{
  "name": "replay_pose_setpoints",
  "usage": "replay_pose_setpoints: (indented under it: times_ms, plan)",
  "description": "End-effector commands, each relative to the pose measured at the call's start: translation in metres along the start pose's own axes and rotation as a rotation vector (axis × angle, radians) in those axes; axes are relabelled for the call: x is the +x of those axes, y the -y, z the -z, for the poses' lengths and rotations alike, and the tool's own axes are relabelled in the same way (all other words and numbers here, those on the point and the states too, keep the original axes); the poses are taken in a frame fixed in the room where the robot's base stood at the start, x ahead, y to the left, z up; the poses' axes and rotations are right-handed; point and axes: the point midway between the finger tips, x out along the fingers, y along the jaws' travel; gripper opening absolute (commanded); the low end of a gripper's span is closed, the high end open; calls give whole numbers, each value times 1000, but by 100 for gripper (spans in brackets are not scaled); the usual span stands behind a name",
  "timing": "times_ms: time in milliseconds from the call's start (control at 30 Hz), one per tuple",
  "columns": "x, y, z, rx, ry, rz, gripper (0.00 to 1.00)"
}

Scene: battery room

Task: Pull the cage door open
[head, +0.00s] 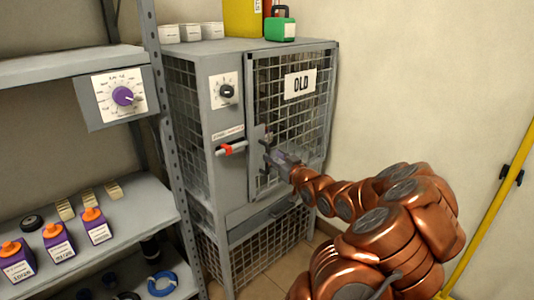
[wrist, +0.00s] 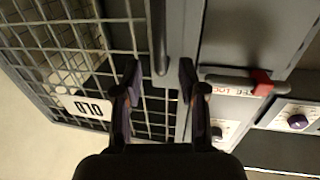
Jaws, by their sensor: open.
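The cage door (head: 290,150) is a grey-framed wire mesh panel with a white "OLD" sign (head: 300,84); it looks shut against the cabinet. In the wrist view the door's mesh (wrist: 85,40) fills the left side, with the sign upside down. A grey upright bar handle (wrist: 160,38) stands on the door's edge. My gripper (head: 268,153) is at the door's left edge, at handle height. In the wrist view my gripper (wrist: 159,80) is open, its fingers on either side of the handle's line. Whether either finger touches it cannot be told.
A red-tipped latch lever (head: 232,149) and a dial (head: 227,91) are on the cabinet's panel left of the door. A shelf rack (head: 165,140) with purple batteries stands at the left. A green case (head: 280,28) sits on top. A yellow pole (head: 500,200) is at the right.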

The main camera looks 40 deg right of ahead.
Motion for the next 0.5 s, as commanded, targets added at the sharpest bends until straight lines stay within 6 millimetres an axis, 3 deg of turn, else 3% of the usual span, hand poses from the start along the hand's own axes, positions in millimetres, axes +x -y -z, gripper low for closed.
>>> replay_pose_setpoints:
  times_ms: [500]
  plan:
    - [45, 1, -2, 1, 5, 2, 41]
